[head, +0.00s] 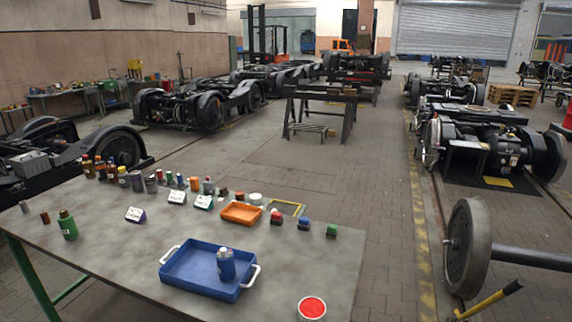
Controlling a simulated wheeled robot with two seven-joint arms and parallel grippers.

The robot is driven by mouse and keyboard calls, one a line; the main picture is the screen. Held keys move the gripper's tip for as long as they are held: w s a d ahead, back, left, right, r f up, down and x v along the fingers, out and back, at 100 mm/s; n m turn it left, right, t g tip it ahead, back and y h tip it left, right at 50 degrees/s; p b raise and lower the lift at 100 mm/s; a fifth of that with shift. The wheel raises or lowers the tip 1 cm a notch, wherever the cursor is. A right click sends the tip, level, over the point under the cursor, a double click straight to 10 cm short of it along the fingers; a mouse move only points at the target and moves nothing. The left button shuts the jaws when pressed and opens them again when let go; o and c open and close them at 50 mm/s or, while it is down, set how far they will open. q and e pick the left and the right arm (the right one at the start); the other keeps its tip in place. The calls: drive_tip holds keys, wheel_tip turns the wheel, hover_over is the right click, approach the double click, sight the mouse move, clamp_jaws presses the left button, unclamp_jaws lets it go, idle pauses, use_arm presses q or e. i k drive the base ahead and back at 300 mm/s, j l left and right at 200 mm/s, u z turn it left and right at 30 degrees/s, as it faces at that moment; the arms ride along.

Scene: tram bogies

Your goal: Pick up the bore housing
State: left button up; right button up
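I cannot make out for certain which item is the bore housing. On the grey table (110,245) stand several small parts and containers. A small brown piece (45,217) and a small grey piece (24,207) stand at its left. Other small dark pieces (224,195) are near the orange tray (241,222), too small to identify. Neither of my grippers shows in the head view.
A green bottle (68,226) stands at the left. A red-topped can (312,309) is near the front right edge. Bottles and cans (122,176) line the back. Small red (277,218), blue (304,224) and green (331,231) items sit at the right. A wheelset (468,248) stands beyond.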

sight(69, 228)
drive_tip(key=u, duration=1.4)
drive_tip(key=i+j+z, duration=0.1)
drive_tip(key=i, duration=0.4)
drive_tip(key=j, duration=0.1)
